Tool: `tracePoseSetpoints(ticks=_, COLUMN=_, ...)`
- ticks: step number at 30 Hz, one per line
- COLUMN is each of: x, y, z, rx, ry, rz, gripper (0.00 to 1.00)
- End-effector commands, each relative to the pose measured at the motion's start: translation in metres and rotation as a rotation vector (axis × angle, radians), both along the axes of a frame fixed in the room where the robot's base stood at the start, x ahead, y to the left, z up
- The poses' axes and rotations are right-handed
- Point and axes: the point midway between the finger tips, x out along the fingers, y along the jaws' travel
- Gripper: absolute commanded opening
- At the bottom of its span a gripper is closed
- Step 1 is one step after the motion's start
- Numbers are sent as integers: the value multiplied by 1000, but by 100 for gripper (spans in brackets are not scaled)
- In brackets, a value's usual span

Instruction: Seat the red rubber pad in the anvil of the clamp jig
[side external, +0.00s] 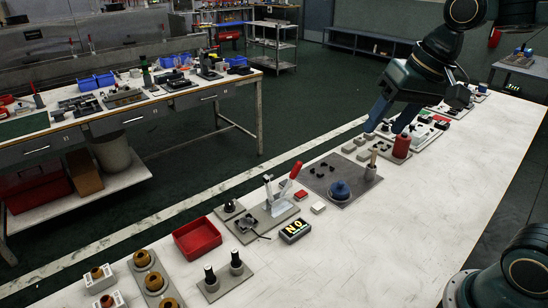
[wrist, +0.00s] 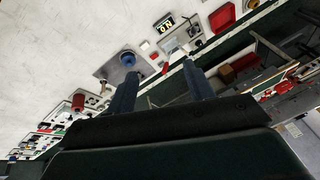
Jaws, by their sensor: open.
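The red rubber pad (side external: 300,195) lies flat on the white bench, just right of the clamp jig. The clamp jig (side external: 262,218) has a grey base plate and a raised red handle (side external: 290,178). The jig also shows in the wrist view (wrist: 178,43), upper middle. I cannot clearly see the anvil or whether anything sits in it. My gripper (side external: 383,130) is open and empty, high above the bench, right of and behind the pad. In the wrist view its two blue fingers (wrist: 160,69) are spread wide, with nothing between them.
A white block (side external: 318,208) lies beside the red pad. A lit display (side external: 295,231) stands in front of the jig. A grey plate with a blue knob (side external: 340,189) lies right of the pad. A red bin (side external: 197,238) is left.

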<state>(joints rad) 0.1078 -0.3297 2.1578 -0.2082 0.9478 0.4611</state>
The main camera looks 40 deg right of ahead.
Motion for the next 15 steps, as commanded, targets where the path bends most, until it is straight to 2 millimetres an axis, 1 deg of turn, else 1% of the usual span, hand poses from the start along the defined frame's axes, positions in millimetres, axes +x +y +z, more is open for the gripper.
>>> tracePoseSetpoints(ticks=1, x=12, y=-2, z=0, rx=18, ry=17, rz=-28, gripper=53)
tracePoseSetpoints(ticks=8, x=60, y=-9, z=-5, rx=104, ry=84, rz=-166, gripper=53)
tracePoseSetpoints(ticks=15, x=110, y=-22, z=-19, rx=186, ry=159, rz=-312, gripper=53)
